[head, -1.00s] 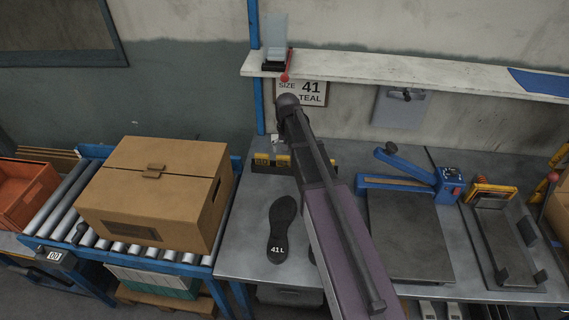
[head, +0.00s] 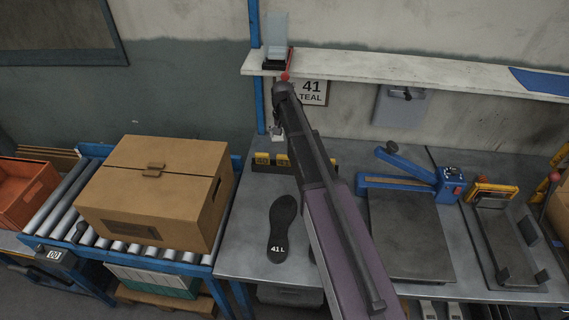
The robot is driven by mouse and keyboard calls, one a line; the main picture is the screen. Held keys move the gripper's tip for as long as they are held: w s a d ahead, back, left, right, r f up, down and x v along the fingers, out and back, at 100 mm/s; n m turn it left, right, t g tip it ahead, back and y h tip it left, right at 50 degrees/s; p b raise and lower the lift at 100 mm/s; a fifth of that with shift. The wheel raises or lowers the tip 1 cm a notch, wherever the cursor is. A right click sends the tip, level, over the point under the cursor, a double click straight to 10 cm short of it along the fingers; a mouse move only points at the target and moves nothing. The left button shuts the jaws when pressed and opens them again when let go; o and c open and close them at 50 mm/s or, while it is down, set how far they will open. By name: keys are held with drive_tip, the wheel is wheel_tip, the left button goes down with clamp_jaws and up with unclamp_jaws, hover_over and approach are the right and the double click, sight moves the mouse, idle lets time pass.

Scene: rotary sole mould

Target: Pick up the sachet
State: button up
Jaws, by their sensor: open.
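I cannot make out a sachet in the head view; it may be hidden behind my arm or too small to tell. My arm reaches from the lower right up over the bench. My gripper (head: 277,132) shows only as a small grey piece below the wrist, in front of the wall and above the back of the bench, near the numbered black and yellow blocks. It is open, and I see nothing held in it. A black sole marked 41 L (head: 284,230) lies flat on the grey bench (head: 240,245), left of my arm.
A shelf (head: 400,70) above the bench carries a clear dispenser (head: 277,40) with a red lever. A blue sealer (head: 420,183) and a black tray (head: 510,245) stand right of my arm. A cardboard box (head: 150,190) sits on the roller conveyor at left.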

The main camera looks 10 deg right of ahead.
sight(284, 155)
drive_tip(key=shift+f+b, duration=3.85)
drive_tip(key=shift+f, duration=0.25)
drive_tip(key=f+b, duration=0.3)
drive_tip(key=shift+w+d+f+b, duration=0.25)
drive_tip(key=shift+w+f+b, duration=0.05)
drive_tip(key=shift+w, duration=0.05)
drive_tip(key=shift+f+b, duration=0.8)
drive_tip(key=c, duration=0.6)
